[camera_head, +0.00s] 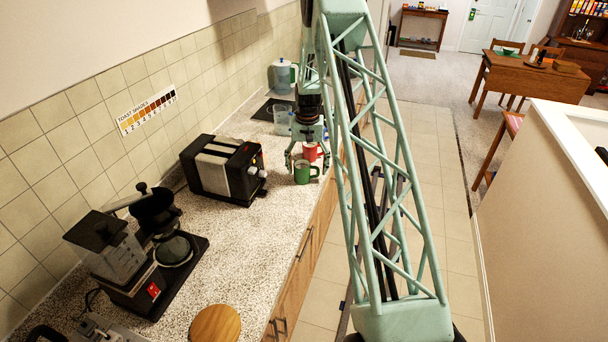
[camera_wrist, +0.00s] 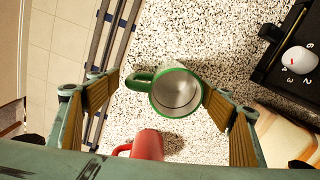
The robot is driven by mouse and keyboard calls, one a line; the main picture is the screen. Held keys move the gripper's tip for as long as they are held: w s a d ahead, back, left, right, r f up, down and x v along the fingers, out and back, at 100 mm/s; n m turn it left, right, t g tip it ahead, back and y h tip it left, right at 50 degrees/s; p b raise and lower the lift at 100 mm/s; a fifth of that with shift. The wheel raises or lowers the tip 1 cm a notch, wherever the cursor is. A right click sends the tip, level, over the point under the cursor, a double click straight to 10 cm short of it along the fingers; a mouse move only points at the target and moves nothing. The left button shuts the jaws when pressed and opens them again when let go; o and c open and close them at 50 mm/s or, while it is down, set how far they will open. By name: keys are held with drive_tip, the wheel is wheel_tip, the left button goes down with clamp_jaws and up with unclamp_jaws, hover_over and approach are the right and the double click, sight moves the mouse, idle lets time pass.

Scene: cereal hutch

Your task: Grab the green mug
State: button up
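The green mug (camera_head: 302,173) stands upright on the speckled counter (camera_head: 262,215), near its front edge. In the wrist view I look down into the mug (camera_wrist: 177,92), which has a green rim and a pale, empty inside. Its handle points left. My gripper (camera_head: 308,161) is open above the counter at the mug. In the wrist view my gripper (camera_wrist: 161,88) has one finger on each side, the left one near the handle and the right one close to the rim. I cannot tell whether either touches.
A red mug (camera_head: 311,151) stands just behind the green one; it also shows in the wrist view (camera_wrist: 148,146). A black toaster (camera_head: 225,170) is left of the mugs. A coffee grinder (camera_head: 125,265) and a round wooden lid (camera_head: 215,324) are nearer. A kettle (camera_head: 282,75) stands farther back.

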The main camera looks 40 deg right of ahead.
drive_tip(key=c, duration=0.8)
drive_tip(key=shift+r, duration=0.1)
drive_tip(key=shift+c, duration=0.2)
drive_tip(key=shift+r+b, duration=0.4)
drive_tip(key=shift+r, duration=1.3)
drive_tip(key=s+a+r+b, duration=0.1)
drive_tip(key=s+a+b, duration=0.1)
drive_tip(key=s+a, duration=0.7)
drive_tip(key=s, duration=0.3)
drive_tip(key=shift+s+a+r, duration=0.2)
drive_tip(key=shift+s+a, duration=0.15)
drive_tip(key=shift+a, duration=0.05)
